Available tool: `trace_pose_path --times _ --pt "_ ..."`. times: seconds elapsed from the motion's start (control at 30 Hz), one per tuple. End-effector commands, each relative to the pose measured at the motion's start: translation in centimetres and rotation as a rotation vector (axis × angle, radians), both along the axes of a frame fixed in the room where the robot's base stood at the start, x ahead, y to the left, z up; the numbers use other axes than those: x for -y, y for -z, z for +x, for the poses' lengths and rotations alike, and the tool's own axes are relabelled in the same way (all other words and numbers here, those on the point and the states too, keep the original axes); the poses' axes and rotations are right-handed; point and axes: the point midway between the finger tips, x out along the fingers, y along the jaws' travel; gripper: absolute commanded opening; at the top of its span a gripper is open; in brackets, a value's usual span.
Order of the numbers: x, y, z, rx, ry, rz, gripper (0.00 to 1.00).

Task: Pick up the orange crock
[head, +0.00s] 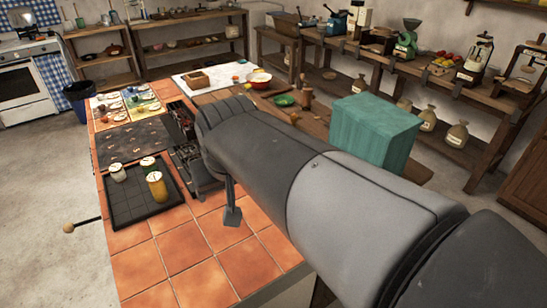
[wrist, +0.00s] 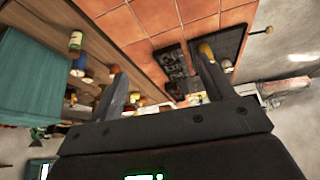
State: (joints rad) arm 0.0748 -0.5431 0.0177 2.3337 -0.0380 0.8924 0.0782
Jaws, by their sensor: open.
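In the head view, a mustard-orange crock (head: 156,187) with a pale lid stands upright at the right side of a black gridded tray (head: 130,212). A pale grey-green crock (head: 117,173) and a green crock (head: 148,164) with a light lid stand near it on the tray. My gripper (head: 232,214) is over the orange tiles to the right of the tray, apart from the crocks; my arm hides part of it. In the wrist view, my gripper (wrist: 160,68) is open with nothing seen between its fingers. A yellowish crock (wrist: 206,50) shows beyond the right finger, partly hidden.
Dark metal fittings (head: 187,155) stand beside the tray's far right corner. A dark slab (head: 133,143) lies behind the tray. The tiles (head: 190,245) in front of the tray are clear.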

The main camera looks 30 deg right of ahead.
Motion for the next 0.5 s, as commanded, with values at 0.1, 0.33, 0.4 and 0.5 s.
trace_pose_path --times 0.1,0.33,0.4,0.5 --pt "1.6 -0.7 3.9 -0.020 0.062 -0.003 0.74" --pt "5.3 -0.8 11.0 -0.048 0.181 -0.002 0.74" --pt "6.6 -0.5 13.2 -0.056 0.215 0.000 0.74" --pt "8.6 0.3 16.3 -0.067 0.265 0.003 0.74"
